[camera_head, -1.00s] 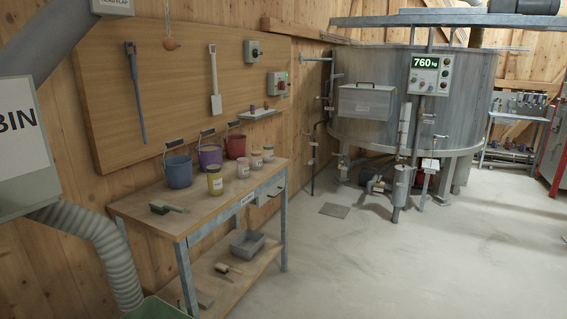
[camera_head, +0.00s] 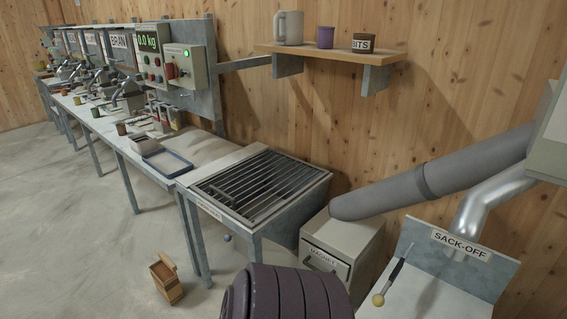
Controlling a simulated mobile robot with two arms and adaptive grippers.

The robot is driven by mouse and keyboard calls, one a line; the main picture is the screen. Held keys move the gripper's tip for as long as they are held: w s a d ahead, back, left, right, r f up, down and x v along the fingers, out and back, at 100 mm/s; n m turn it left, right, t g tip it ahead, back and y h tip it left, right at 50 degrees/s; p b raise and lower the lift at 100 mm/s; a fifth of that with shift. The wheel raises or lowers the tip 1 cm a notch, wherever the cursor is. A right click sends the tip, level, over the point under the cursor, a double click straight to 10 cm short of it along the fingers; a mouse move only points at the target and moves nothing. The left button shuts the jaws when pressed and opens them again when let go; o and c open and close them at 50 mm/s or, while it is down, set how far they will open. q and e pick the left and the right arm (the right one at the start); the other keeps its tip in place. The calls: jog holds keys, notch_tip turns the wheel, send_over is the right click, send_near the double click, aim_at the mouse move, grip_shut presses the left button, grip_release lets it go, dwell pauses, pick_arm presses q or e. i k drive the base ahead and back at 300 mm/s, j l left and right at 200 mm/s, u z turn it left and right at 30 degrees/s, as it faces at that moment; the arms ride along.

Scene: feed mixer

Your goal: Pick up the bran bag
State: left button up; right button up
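I cannot make out a bran bag in this view. A sign reading BRAN (camera_head: 119,41) stands above the long bench at the back left, among a row of labelled stations. No gripper of mine shows in the head view.
A grated table (camera_head: 262,187) stands mid-view beside a MAGNET box (camera_head: 336,246). A SACK-OFF panel (camera_head: 459,248) is at right. A small wooden box (camera_head: 166,279) sits on the floor. A dark ribbed object (camera_head: 285,296) blocks the bottom centre. The left floor is clear.

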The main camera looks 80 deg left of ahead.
aim_at(163, 272)
jog(key=u, duration=3.8)
